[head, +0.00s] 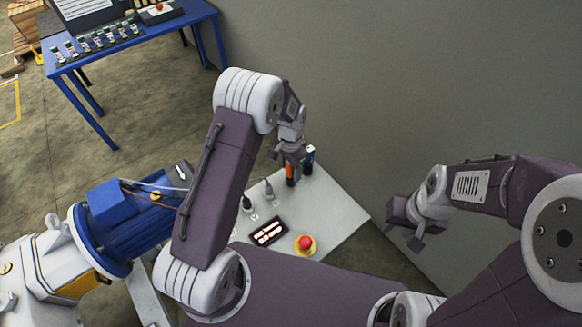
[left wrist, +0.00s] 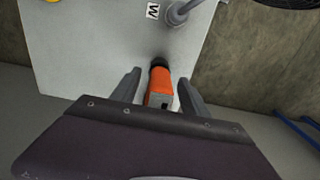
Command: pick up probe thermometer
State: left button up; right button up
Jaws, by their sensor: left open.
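An orange device with a black end, likely the probe thermometer (head: 291,174), stands at the far edge of the light panel in the head view. In the left wrist view the orange body (left wrist: 160,82) lies between the two fingers, with a gap on each side. My left gripper (head: 294,156) is open above it, and its fingers (left wrist: 160,88) do not visibly touch it. The gripper hides part of the orange device in the head view. My right gripper (head: 403,235) is apart from it, off the panel's right side, with its fingers spread and empty.
A blue motor pump (head: 115,225) stands left. A blue table (head: 140,40) is at the back.

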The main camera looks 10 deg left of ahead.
pick_arm(q)
jog(key=shift+s+r, duration=0.1)
grip_shut()
